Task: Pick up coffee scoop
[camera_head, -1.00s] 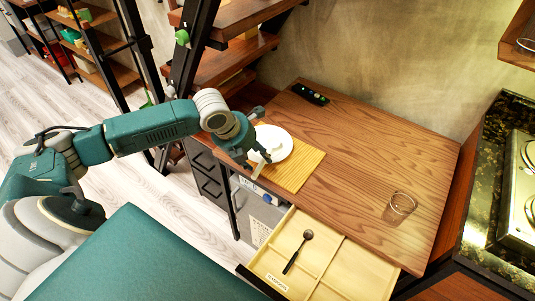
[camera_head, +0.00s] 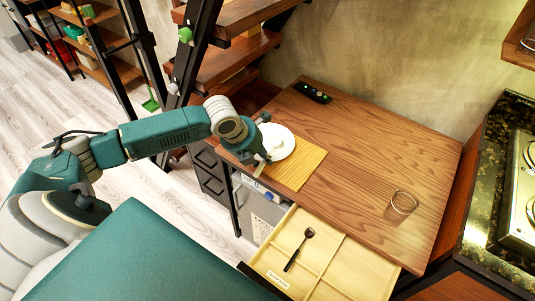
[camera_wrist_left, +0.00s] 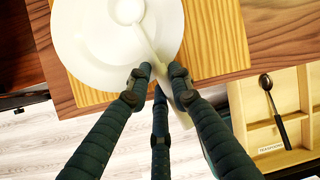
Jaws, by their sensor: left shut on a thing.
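A pale cream coffee scoop (camera_wrist_left: 147,42) lies across a white plate (camera_wrist_left: 80,35), its handle running over the plate's rim towards my fingers. The plate also shows in the head view (camera_head: 285,141), on a yellow wooden board at the counter's left edge. My left gripper (camera_head: 262,160) is at the plate's near side. In the left wrist view, its dark fingers (camera_wrist_left: 158,85) are shut on the scoop's handle. The scoop's bowl appears still over the plate; I cannot tell whether it touches. My right gripper is not in view.
An open divided drawer (camera_head: 335,258) below the counter holds a dark spoon (camera_head: 300,247). A clear glass (camera_head: 404,202) stands at the counter's right, and a black remote (camera_head: 313,92) lies at the back. The counter's middle is clear. Stair posts stand behind my left arm.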

